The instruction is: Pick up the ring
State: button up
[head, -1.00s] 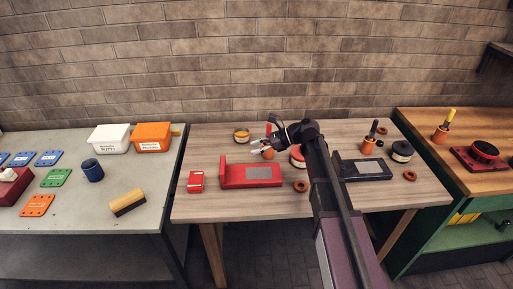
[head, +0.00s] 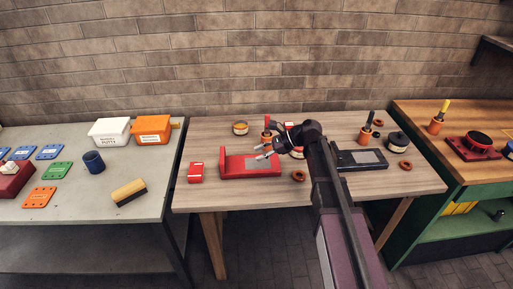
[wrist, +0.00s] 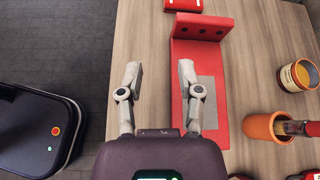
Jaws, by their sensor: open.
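Brown-orange rings lie flat on the wooden table (head: 225,204): one ring (head: 298,176) near the front edge beside my arm, and another ring (head: 405,166) at the right. A similar small ring (head: 378,122) lies at the back. I cannot tell which one the task names. My gripper (head: 262,152) is open and empty, above the red fixture (head: 237,165), left of the front ring. In the wrist view, my gripper (wrist: 160,72) has its fingers spread over bare wood and the red fixture's side (wrist: 180,52). No ring shows there.
A red box (head: 196,172) is at the table's left. An orange pot with a brush (head: 366,135), a dark fixture (head: 362,160) and a dark-lidded can (head: 397,143) stand right. A yellow-banded tin (head: 240,128) is at the back. The front left wood is clear.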

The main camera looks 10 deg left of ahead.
jog(key=s+d+f+n+h+b, duration=0.3)
jog(key=s+d+f+n+h, duration=0.1)
jog(key=d, duration=0.5)
jog(key=s+d+f+n+t+h+b, duration=0.1)
jog(key=s+d+f+n+h+b, duration=0.2)
jog(key=d+f, duration=0.5)
jog(key=s+d+f+n+t+h+b, duration=0.1)
jog(key=s+d+f+n+h, duration=0.4)
jog(key=d, duration=0.5)
jog(key=s+f+n+b, duration=0.1)
jog(key=s+n, duration=0.1)
jog(key=shift+s+d+f+b, duration=0.25)
jog(key=shift+s+f+b, duration=0.05)
jog(key=shift+s+b, duration=0.1)
jog(key=shift+o, duration=0.7)
